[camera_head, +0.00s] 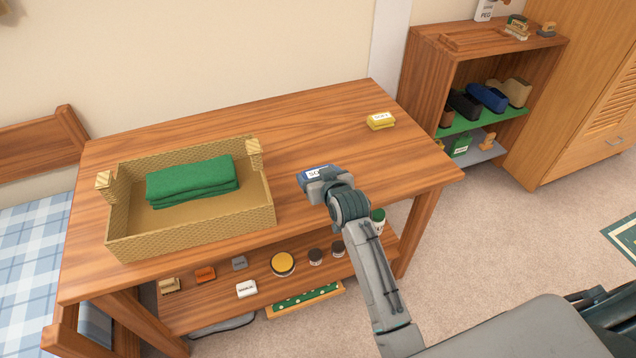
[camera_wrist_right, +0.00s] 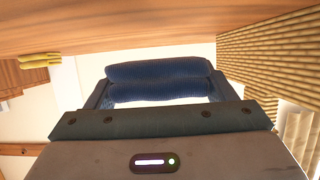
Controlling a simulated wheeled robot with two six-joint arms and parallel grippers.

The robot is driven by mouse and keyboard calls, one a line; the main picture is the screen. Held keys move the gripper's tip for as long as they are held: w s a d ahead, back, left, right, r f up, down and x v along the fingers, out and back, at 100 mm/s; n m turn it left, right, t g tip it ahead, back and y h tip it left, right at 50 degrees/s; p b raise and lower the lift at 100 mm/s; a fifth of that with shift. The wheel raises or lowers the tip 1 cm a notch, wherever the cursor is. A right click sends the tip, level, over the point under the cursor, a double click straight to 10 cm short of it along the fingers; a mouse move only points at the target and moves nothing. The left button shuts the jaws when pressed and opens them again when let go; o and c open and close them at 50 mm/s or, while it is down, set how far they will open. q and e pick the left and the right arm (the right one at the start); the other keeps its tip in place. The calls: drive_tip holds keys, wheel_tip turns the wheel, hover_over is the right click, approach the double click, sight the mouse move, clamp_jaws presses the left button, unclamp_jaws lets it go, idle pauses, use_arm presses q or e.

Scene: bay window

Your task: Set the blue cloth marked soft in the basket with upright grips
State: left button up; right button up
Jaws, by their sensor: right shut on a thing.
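The blue cloth (camera_head: 313,171) is a small folded piece with a white label whose visible letters begin "SO". My right gripper (camera_head: 318,184) is shut on it, over the table to the right of the basket. In the right wrist view the folded blue cloth (camera_wrist_right: 160,80) sits between the two fingers of the right gripper (camera_wrist_right: 160,92). The woven basket (camera_head: 190,237) with upright grips at its two ends stands on the left part of the table. A folded green cloth (camera_head: 192,180) lies inside it. My left gripper is not in view.
A yellow folded cloth (camera_head: 381,121) with a white label lies at the table's back right. The wooden table (camera_head: 300,110) is bare between it and the basket. Small items stand on the lower shelf. A shelf unit (camera_head: 425,75) with shoes stands at the right.

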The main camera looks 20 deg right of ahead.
drive_tip(key=shift+f, duration=1.75)
drive_tip(key=shift+f, duration=0.1)
drive_tip(key=o, duration=1)
